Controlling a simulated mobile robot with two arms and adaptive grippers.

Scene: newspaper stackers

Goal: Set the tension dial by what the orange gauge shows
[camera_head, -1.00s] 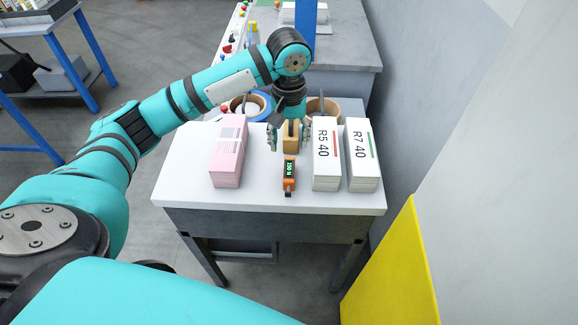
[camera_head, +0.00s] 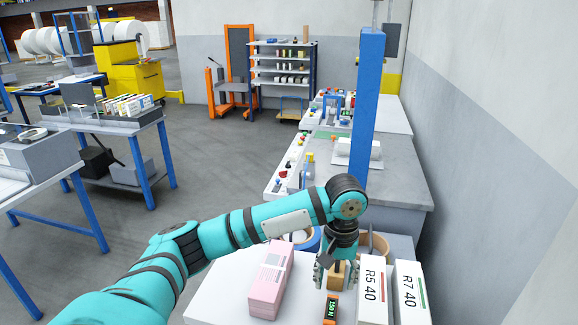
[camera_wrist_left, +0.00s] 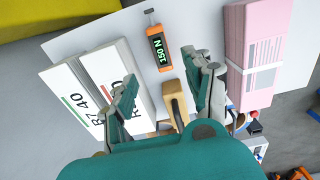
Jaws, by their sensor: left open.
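The orange gauge (camera_head: 331,308) lies on the white tabletop, partly cut off by the lower edge of the head view. In the left wrist view the gauge (camera_wrist_left: 160,50) shows whole, and its dark display reads 150 N in green. My left gripper (camera_head: 337,276) points down just behind the gauge. Its fingers are open on either side of a tan wooden block (camera_wrist_left: 174,100); I cannot tell whether they touch it. Control panels with coloured knobs (camera_head: 289,165) stand on the far benches; I cannot tell which knob is the tension dial. My right gripper is not in view.
A pink stack (camera_head: 270,280) stands left of the gauge. White R5 40 (camera_head: 372,290) and R7 40 (camera_head: 411,292) stacks stand to its right. Tape rolls lie behind. A blue post (camera_head: 366,95) rises from the grey bench (camera_head: 400,185). Open floor lies to the left.

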